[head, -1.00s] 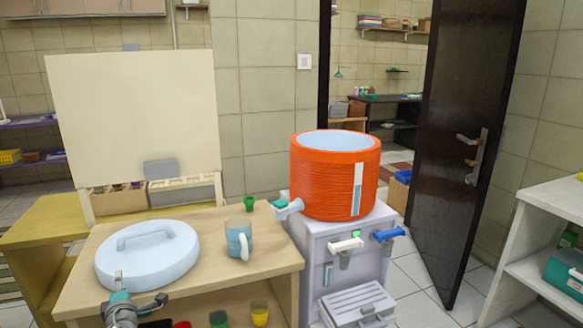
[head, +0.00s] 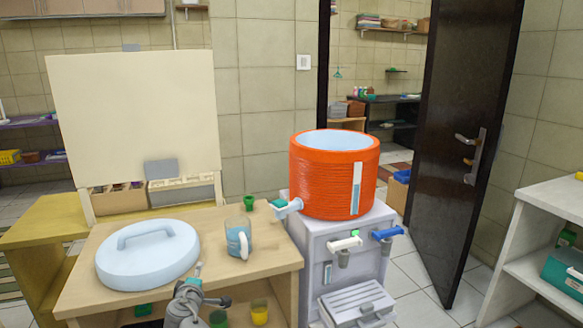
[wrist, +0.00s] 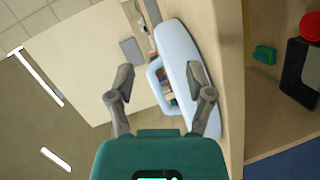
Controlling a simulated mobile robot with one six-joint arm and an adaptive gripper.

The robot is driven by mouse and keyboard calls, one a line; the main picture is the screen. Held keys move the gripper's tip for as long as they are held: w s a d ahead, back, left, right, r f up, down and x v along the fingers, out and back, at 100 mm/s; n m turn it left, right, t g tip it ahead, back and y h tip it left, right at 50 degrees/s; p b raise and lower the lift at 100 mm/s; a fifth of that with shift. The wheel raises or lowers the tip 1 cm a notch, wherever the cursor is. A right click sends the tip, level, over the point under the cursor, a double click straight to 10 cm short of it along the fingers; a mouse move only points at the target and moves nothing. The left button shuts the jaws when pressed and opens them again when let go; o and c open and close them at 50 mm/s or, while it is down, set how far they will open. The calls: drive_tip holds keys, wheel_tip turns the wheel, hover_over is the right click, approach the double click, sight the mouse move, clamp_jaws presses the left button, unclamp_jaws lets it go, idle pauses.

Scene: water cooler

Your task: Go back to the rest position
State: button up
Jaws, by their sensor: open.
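My gripper (head: 205,290) is at the front edge of the wooden table, just right of and below the light blue lid in the head view.
An orange water cooler (head: 325,175) with its top open stands on a grey dispenser (head: 335,240) right of the wooden table (head: 110,300). Green and yellow cups (head: 260,313) sit on the shelf below. A pale board (head: 135,115) stands behind. Tiled floor is free before the dark door (head: 465,150).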

drive_tip(key=d+f+m+g+h, duration=0.2)
drive_tip(key=d+f+m, duration=0.1)
drive_tip(key=d, duration=0.6)
drive_tip(key=d+f+m+g+h, duration=0.2)
drive_tip(key=d+f+m+g, duration=0.1)
drive_tip(key=d, duration=0.6)
drive_tip(key=d+f+m+g+h, duration=0.2)
drive_tip(key=d+f+m, duration=0.1)
drive_tip(key=d, duration=0.6)
drive_tip(key=s+d+f+m+g+y, duration=0.2)
drive_tip(key=s+d+f+m+g, duration=0.15)
drive_tip(key=s+d, duration=0.35)
drive_tip(key=s+d+f+m+g+y, duration=0.25)
drive_tip(key=s+d+g, duration=0.25)
drive_tip(key=d, duration=0.3)
wheel_tip(320, 180, up, 25)
drive_tip(key=s+d+m+p, duration=0.1)
drive_tip(key=p, duration=2.4)
